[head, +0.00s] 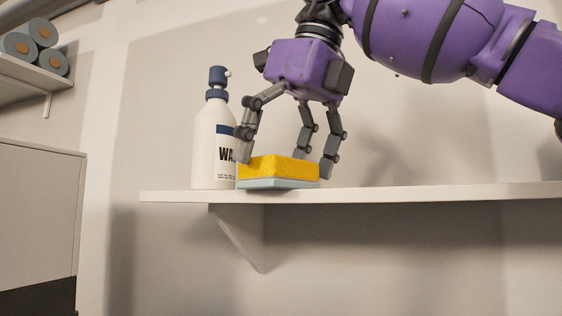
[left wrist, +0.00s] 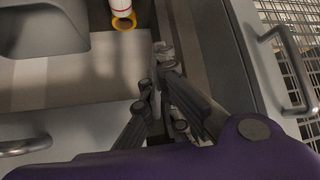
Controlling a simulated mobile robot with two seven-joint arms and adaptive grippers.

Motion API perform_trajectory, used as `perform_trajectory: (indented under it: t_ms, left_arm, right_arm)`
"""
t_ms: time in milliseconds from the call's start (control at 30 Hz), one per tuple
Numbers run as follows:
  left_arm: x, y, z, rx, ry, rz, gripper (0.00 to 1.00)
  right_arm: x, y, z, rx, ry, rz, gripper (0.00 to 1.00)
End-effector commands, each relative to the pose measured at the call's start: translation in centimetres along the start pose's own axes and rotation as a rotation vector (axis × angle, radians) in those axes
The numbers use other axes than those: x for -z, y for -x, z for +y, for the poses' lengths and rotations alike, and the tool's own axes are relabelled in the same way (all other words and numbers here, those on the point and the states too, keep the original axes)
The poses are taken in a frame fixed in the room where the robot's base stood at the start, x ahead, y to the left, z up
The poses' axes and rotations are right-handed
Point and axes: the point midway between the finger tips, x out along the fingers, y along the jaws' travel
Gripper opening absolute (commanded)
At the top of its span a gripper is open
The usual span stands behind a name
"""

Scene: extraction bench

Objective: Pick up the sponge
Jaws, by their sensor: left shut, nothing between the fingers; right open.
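A sponge (head: 278,168), yellow on top with a pale grey-blue layer below, lies flat on a white wall shelf (head: 400,194) in the head view. My right gripper (head: 285,162) is above it, pointing down and open. One finger is at the sponge's left end and the others are at its right and far side. I cannot tell whether the fingers touch it. My left gripper (left wrist: 163,95) shows in the left wrist view, shut and empty, away from the sponge. It is not in the head view.
A white pump bottle (head: 210,140) with a blue top stands close to the sponge's left, beside the right gripper's left finger. The shelf is bare to the right. Several grey rolls (head: 40,32) lie on a shelf at upper left. The left wrist view shows a metal handle (left wrist: 290,70).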

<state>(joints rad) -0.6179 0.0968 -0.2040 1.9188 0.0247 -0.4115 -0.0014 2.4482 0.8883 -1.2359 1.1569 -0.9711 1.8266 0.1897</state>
Motion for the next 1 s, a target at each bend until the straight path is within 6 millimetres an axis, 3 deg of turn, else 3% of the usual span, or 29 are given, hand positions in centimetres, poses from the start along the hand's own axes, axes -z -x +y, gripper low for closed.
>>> perform_trajectory:
  t_ms: [267, 500, 700, 1000]
  left_arm:
    - [0.0, 0.0, 0.0, 0.001, 0.002, 0.001, 0.00]
    - [0.0, 0.0, 0.0, 0.000, 0.001, 0.001, 0.00]
    - [0.0, 0.0, 0.0, 0.000, 0.001, 0.000, 0.00]
    - [0.0, 0.0, 0.0, 0.000, 0.000, 0.000, 0.00]
  right_arm:
    - [-0.1, 1.0, 0.0, 0.000, 0.000, -0.004, 0.99]
    - [-0.1, 5.1, 0.2, -0.001, 0.000, -0.005, 0.99]
    - [0.0, 7.2, 0.2, 0.001, -0.001, -0.002, 0.99]
    - [0.1, 7.6, 0.1, 0.001, 0.001, 0.000, 0.99]
